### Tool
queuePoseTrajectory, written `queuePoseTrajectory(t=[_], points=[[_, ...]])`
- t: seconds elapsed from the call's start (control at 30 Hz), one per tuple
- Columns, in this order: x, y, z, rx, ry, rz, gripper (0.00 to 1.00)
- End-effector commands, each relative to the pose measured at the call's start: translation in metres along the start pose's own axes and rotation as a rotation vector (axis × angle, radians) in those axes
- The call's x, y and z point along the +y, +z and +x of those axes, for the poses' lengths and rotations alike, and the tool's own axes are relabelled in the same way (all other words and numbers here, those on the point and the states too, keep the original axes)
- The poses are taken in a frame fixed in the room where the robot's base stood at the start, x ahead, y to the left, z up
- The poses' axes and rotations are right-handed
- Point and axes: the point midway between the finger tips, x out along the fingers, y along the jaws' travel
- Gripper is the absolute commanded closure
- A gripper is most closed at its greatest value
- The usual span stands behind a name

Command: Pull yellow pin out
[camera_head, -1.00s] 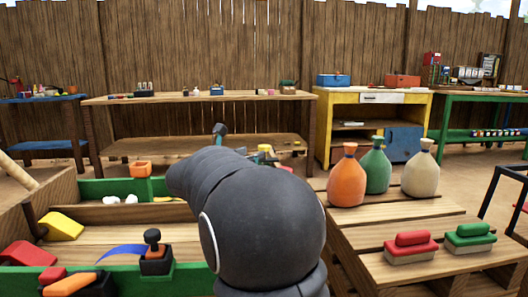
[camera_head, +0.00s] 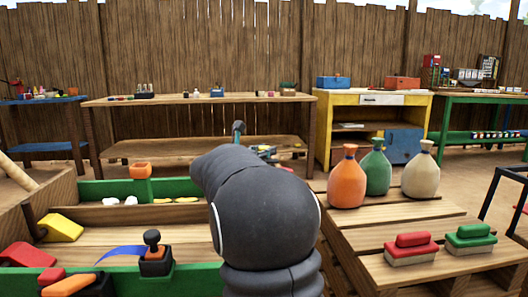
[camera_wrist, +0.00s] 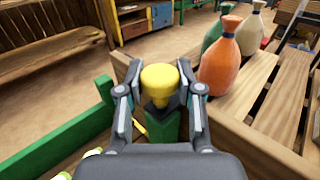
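The yellow pin (camera_wrist: 160,84) shows in the wrist view as a rounded yellow knob on a dark stem, above a green post (camera_wrist: 163,123). In the head view, my arm hides the gripper, and I cannot make out the pin clearly there.
An orange bottle (camera_head: 347,178), a green one (camera_head: 374,168) and a cream one (camera_head: 419,170) stand on the slatted table right of my arm. A green-edged wooden tray (camera_head: 195,278) with coloured blocks lies left. A green rail (camera_wrist: 60,142) runs left of the gripper.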

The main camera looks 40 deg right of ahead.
Motion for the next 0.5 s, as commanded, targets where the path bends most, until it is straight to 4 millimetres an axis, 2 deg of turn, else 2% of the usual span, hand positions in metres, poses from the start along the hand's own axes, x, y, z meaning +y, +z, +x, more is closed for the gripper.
queuePoseTrajectory(t=[0.03, 0.07, 0.27, 0.5], points=[[0.0, 0.0, 0.0, 0.0, 0.0, 0.0, 0.96], [0.0, 0.0, 0.0, 0.0, 0.0, 0.0, 1.0], [0.0, 0.002, 0.0, 0.0, 0.0, 0.0, 1.0], [0.0, 0.032, 0.0, -0.001, 0.001, 0.001, 1.0]])
